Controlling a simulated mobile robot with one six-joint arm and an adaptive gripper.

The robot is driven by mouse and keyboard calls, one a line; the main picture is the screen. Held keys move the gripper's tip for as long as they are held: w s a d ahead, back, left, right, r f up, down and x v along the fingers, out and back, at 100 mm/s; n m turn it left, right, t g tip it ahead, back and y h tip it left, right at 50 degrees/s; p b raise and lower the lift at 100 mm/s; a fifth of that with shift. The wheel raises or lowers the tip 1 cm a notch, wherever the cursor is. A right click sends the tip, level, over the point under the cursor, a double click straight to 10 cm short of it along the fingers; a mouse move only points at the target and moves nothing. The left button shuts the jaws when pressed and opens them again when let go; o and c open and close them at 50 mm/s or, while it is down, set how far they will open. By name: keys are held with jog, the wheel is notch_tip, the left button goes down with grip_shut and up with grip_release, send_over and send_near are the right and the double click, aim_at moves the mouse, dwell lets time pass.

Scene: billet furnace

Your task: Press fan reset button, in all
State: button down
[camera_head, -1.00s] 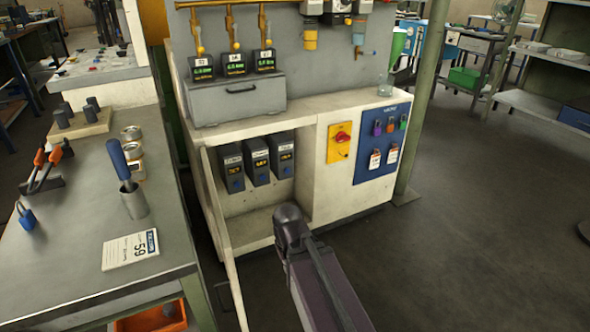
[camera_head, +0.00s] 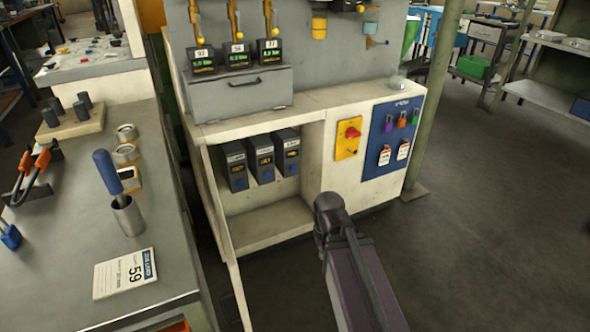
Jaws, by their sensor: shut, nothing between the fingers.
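Three dark grey box units stand side by side inside the open low compartment of the cream cabinet (camera_head: 335,106): a left unit (camera_head: 235,163), a middle unit (camera_head: 261,155) and a right unit (camera_head: 287,150). Each has a pale label on top, a small amber-lit display and a blue round spot low on its front that looks like a button. The labels are too small to read, so I cannot tell which button is the fan reset. My dark arm (camera_head: 350,265) shows in front of the cabinet, right of the compartment. My gripper is not visible.
The cabinet door (camera_head: 224,235) hangs open toward me on the left. A yellow plate with a red rotary switch (camera_head: 353,133) and a blue lock board (camera_head: 391,140) are on the cabinet front. A metal workbench (camera_head: 165,230) stands left. Open floor lies right.

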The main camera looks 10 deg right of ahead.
aim_at(293, 168)
jog(key=shift+d, duration=0.1)
jog(key=w+f+m+t+b, duration=0.1)
jog(key=w+f+t+b, duration=0.1)
jog(key=w, duration=1.1)
jog(key=w+d+f+m+t+y+b, duration=0.1)
jog(key=w+b, duration=0.5)
jog(key=w, duration=0.7)
jog(key=w+d+f+m+t+b, duration=0.1)
jog(key=w+f+m+t+b, duration=0.2)
jog(key=w, duration=1.1)
jog(key=f+t+b, duration=0.1)
jog(key=t, duration=0.1)
jog(key=shift+d+f+t+y+b, duration=0.15)
jog(key=shift+f+t+y+b, duration=0.05)
jog(key=shift+t+y+b, duration=0.2)
jog(key=w+a, duration=0.2)
jog(key=w, duration=0.6)
jog(key=shift+w+a, duration=0.15)
jog(key=shift+a, duration=0.2)
